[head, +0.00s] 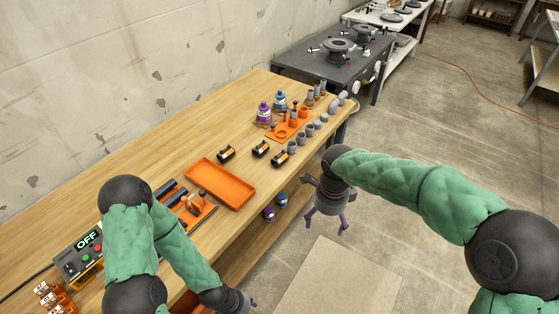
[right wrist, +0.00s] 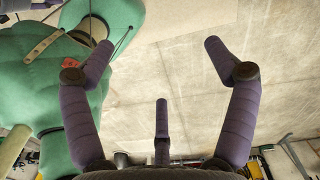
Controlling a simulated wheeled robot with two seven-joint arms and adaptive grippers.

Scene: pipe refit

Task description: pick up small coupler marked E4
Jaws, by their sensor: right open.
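Several small grey fittings (head: 310,130) stand in a row along the right edge of the wooden workbench (head: 240,105). Three black cylindrical pieces with orange-and-white labels (head: 260,149) lie on the bench left of them. No E4 marking is readable, so I cannot tell which piece is the small coupler. My right gripper (head: 327,221) hangs beyond the bench's right edge, apart from all pieces. In the right wrist view its purple fingers (right wrist: 162,75) are spread and empty above the floor. My left gripper (head: 251,304) is low at the bottom, too small to judge.
An empty orange tray (head: 220,184) lies mid-bench. An orange holder (head: 288,128) and purple- and blue-capped bottles (head: 264,113) stand at the far end. A control box reading OFF (head: 79,255) is at the near left. More bottles (head: 269,213) sit on a lower shelf.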

